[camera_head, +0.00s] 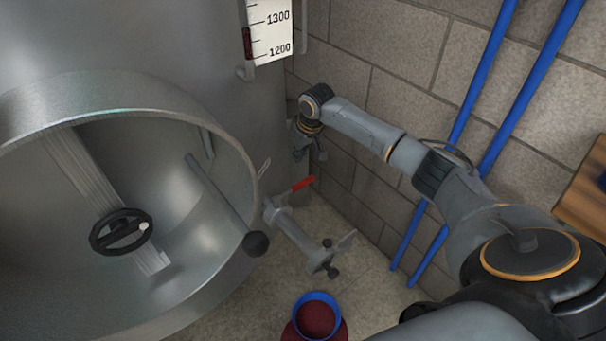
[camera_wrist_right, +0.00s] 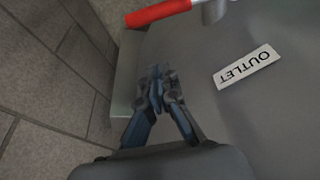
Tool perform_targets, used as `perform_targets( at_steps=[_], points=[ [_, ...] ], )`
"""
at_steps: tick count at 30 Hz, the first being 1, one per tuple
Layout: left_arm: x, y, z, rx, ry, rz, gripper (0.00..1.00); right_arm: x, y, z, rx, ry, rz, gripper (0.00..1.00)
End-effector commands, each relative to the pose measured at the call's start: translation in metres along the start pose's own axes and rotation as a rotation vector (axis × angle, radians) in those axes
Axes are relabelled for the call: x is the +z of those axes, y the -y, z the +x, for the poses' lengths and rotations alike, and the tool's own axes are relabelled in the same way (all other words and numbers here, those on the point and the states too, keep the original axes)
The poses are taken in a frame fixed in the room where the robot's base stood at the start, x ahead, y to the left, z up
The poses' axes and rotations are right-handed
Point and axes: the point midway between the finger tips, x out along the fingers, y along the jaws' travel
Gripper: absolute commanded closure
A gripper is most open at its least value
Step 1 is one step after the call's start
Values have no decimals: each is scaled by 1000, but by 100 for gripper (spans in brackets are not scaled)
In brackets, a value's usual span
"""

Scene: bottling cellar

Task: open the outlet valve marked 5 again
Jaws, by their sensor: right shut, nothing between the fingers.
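The outlet valve (camera_head: 272,212) sits low on the tank, and its red lever (camera_head: 302,185) points up and right, crosswise to the outlet pipe (camera_head: 300,236). My right gripper (camera_head: 318,156) is above the lever, near the tank side and the wall, not touching the lever. In the right wrist view its fingers (camera_wrist_right: 157,88) are shut and empty. The red lever (camera_wrist_right: 158,12) shows there at the top edge, apart from the fingertips. A white label (camera_wrist_right: 247,66) reads OUTLET; I see no number 5. My left gripper is not in view.
The open round tank hatch (camera_head: 235,165) with a black handwheel (camera_head: 121,232) stands left of the valve. A dark red container with a blue rim (camera_head: 318,297) stands below the spout. A block wall (camera_head: 405,60) and blue pipes (camera_head: 483,85) bound the right.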

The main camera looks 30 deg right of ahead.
Motion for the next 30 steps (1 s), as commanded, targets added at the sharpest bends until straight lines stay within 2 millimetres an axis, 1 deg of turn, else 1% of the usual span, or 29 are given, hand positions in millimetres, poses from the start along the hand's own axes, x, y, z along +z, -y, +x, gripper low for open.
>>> perform_targets(
  at_steps=[1,6,9,14,15,18,24,30],
  points=[
    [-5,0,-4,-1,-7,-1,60,1,0,12,-1,1,1,100],
    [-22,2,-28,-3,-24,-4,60,0,1,43,-1,1,1,100],
    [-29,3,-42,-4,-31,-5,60,1,0,58,0,1,1,100],
    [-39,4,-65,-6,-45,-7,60,0,0,78,0,-1,1,100],
    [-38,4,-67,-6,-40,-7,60,3,-2,76,3,-1,0,100],
    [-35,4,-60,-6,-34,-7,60,13,-2,69,2,-1,-2,100],
    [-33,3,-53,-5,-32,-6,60,29,-1,60,3,0,-2,100],
    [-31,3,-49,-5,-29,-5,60,35,0,57,1,-1,-1,100]
  ],
)
